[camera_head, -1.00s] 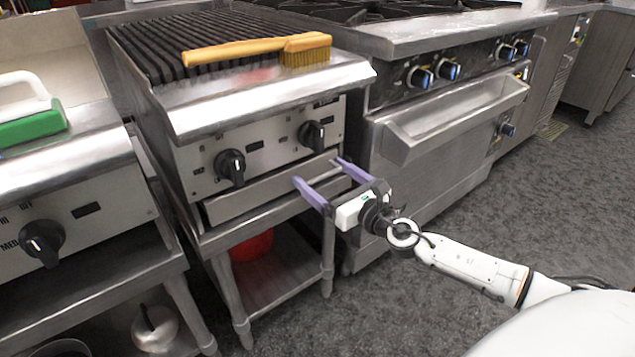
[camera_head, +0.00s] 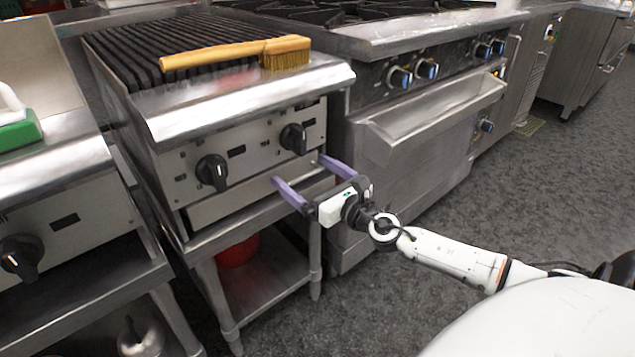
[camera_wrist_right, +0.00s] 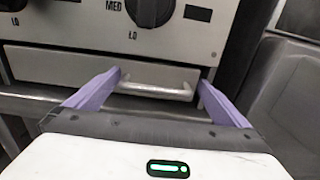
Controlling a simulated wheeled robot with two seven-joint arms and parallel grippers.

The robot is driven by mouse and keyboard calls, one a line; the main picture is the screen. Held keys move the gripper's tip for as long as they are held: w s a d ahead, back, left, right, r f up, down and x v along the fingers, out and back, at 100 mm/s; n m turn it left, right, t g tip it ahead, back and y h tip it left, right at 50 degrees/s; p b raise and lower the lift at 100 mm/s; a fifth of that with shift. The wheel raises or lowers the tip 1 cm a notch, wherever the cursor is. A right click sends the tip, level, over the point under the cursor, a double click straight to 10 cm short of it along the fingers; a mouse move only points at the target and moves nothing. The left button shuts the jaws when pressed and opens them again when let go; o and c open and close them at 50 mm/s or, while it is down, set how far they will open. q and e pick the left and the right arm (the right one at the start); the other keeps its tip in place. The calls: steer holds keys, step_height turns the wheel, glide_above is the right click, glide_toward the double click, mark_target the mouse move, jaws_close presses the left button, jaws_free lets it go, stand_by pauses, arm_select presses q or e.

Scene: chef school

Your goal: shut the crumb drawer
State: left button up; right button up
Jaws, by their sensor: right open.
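The crumb drawer (camera_head: 230,199) is the low steel front under the knob panel of the charbroiler. In the head view I cannot tell how far it stands out. In the right wrist view the drawer front (camera_wrist_right: 60,66) carries a bar handle (camera_wrist_right: 155,90) at its right part. My right gripper (camera_head: 300,171) is open, with its two purple fingers pointing at the drawer. In the wrist view its fingers (camera_wrist_right: 158,88) stand on either side of the handle, and nothing is held. I cannot tell whether they touch the drawer. My left gripper is not in view.
The charbroiler's knobs (camera_head: 212,172) sit just above the drawer. A wooden brush (camera_head: 236,50) lies on the grill. A steel oven (camera_head: 425,135) stands close on the right. A red container (camera_head: 238,252) sits on the shelf below. Open floor (camera_head: 545,215) lies to the right.

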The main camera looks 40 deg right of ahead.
steer(key=s, duration=1)
steer(key=shift+a+f, duration=0.25)
steer(key=shift+a, duration=0.15)
